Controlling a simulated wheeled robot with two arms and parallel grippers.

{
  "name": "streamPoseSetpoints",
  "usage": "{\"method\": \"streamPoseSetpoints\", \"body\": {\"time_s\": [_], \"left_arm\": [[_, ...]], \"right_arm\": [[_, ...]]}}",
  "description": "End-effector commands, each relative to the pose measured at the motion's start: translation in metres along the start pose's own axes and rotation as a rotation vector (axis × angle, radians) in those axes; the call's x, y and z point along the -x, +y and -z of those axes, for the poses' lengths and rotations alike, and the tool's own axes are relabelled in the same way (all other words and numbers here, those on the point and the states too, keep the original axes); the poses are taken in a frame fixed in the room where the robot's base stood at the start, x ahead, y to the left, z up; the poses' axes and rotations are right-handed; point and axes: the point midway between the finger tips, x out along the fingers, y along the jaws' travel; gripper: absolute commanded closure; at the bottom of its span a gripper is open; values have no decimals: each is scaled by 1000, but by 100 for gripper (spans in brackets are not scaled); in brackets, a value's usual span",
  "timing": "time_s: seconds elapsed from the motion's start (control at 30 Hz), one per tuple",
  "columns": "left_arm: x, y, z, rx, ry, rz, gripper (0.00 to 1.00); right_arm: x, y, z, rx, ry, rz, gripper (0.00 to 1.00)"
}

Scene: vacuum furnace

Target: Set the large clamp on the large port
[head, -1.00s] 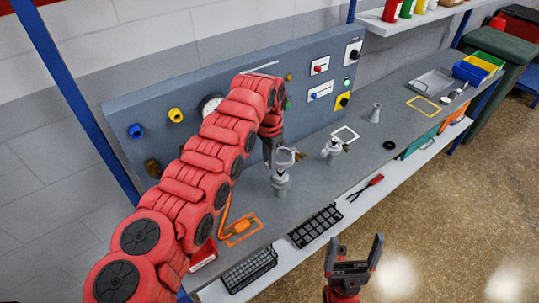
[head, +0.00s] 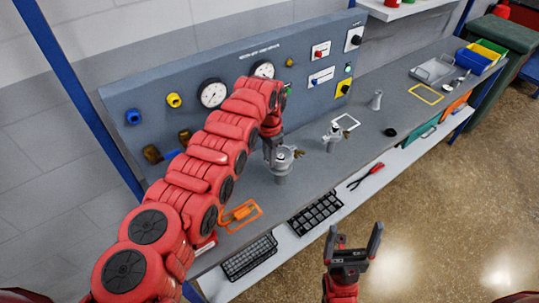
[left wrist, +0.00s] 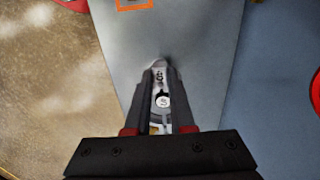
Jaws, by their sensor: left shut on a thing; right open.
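The large port (head: 281,177) is a grey upright stub on the bench, left of the smaller port. The large clamp (head: 285,155), a grey ring with a brass-coloured part on its right, is at the port's top. I cannot tell whether it is fully seated. My left gripper (head: 270,154) is shut on the clamp's left side. In the left wrist view the fingers (left wrist: 161,90) point down with a pale metal part between them; most of the clamp and port is hidden. My right gripper (head: 353,243) is open and empty, in front of the bench.
A smaller port (head: 331,139) with a brass-coloured part stands to the right, and a grey cone-shaped part (head: 376,100) beyond it. The gauge panel (head: 225,110) rises behind. An orange frame (head: 240,215) lies at the left on the bench. Black racks (head: 315,213) sit on the lower shelf.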

Motion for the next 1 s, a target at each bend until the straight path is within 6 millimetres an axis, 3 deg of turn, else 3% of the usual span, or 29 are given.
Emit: {"method": "streamPoseSetpoints", "body": {"time_s": [0.63,1.0], "left_arm": [[-38,1,0,-2,-2,-1,100],[-44,0,0,-1,-1,-1,100]], "right_arm": [[25,-1,-4,0,0,0,9],[31,-2,-5,0,0,0,9]]}}
